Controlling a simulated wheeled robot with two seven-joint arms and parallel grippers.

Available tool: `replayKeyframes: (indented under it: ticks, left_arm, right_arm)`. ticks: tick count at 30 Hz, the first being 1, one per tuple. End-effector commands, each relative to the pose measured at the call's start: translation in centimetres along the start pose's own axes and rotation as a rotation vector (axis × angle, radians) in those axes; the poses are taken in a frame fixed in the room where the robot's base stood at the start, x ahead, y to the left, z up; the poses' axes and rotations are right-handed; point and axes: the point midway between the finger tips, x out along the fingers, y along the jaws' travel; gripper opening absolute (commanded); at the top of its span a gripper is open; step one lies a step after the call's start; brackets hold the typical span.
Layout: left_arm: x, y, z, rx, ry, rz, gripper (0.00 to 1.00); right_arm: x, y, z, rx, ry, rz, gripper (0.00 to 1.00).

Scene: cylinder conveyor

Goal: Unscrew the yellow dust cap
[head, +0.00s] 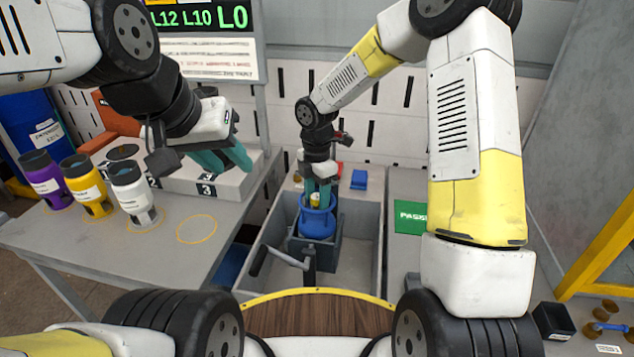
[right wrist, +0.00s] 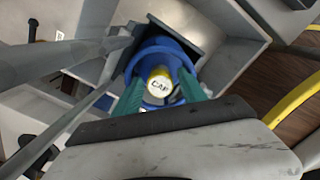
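The yellow dust cap (right wrist: 160,84), marked "CAP", sits on top of the blue cylinder (head: 317,224), which stands upright in a holder in the grey bin. The cap also shows small in the head view (head: 315,199). My right gripper (head: 318,190) points down over the cylinder. In the right wrist view its teal fingers (right wrist: 160,88) are on either side of the cap, with blue showing between cap and fingers, so it looks open around the cap. My left gripper (head: 228,160) hangs empty above the left table, its teal fingers slightly apart.
Purple (head: 47,180), yellow (head: 87,186) and white (head: 132,192) canisters stand on the left table (head: 70,235). A handle-like bar (head: 283,258) crosses the front of the bin (head: 358,268). A green pad (head: 409,217) lies right.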

Motion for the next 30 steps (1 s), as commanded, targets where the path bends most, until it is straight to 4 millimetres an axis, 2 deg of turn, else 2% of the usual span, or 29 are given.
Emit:
replayKeyframes:
  ticks: [8,16,21,23,30]
  left_arm:
    - [0.0,0.0,0.0,0.000,0.000,0.000,0.36]
    - [0.0,0.0,0.0,0.000,0.000,0.000,0.36]
    - [0.0,0.0,0.0,0.000,0.000,0.000,0.36]
    - [0.0,0.0,0.0,0.000,0.000,0.000,0.36]
    - [0.0,0.0,0.0,0.000,0.000,0.000,0.36]
  right_arm:
    - [-0.2,0.0,0.0,0.002,0.000,0.001,0.49]
    - [-2.1,0.1,0.0,0.003,-0.001,0.002,0.49]
    - [-2.5,0.0,0.0,0.008,0.000,0.001,0.49]
    - [-2.5,0.0,0.0,0.046,0.000,0.000,0.49]
    - [-2.6,0.0,-0.1,0.414,-0.001,0.001,0.49]
